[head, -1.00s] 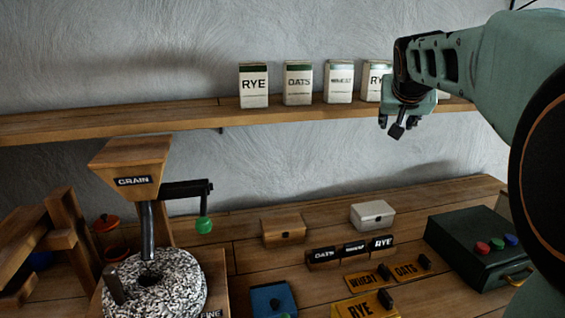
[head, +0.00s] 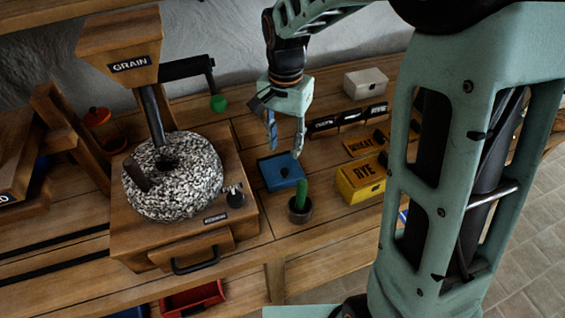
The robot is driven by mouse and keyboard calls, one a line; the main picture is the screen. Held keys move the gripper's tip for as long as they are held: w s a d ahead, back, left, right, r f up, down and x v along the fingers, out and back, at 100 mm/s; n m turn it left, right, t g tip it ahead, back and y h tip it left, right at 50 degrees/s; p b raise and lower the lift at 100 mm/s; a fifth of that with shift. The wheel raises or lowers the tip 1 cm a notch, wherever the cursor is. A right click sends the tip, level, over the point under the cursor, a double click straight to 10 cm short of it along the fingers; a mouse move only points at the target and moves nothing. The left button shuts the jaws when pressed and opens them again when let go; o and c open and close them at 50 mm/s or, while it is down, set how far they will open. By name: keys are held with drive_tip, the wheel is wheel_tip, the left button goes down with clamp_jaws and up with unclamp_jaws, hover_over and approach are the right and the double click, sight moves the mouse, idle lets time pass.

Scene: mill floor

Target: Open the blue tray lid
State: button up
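The blue tray (head: 280,172) lies on the wooden bench, right of the millstone. Its flat blue lid is on and has a small dark knob (head: 284,171) on top. My gripper (head: 285,150) points down just above the tray's far side, with its two fingers spread apart and nothing between them. The fingers appear to be above the lid, but I cannot tell the exact gap to the knob.
A green cactus in a dark pot (head: 301,206) stands close in front of the tray. A yellow RYE box (head: 361,181) is to its right. The grain mill (head: 175,180) with its stone stands at left. Label holders (head: 350,117) and a white box (head: 365,83) are behind.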

sight(285, 170)
wheel_tip(285, 170, down, 9)
drive_tip(key=shift+r, duration=0.1)
drive_tip(key=shift+c, duration=0.6)
clamp_jaws()
drive_tip(key=shift+w, duration=0.1)
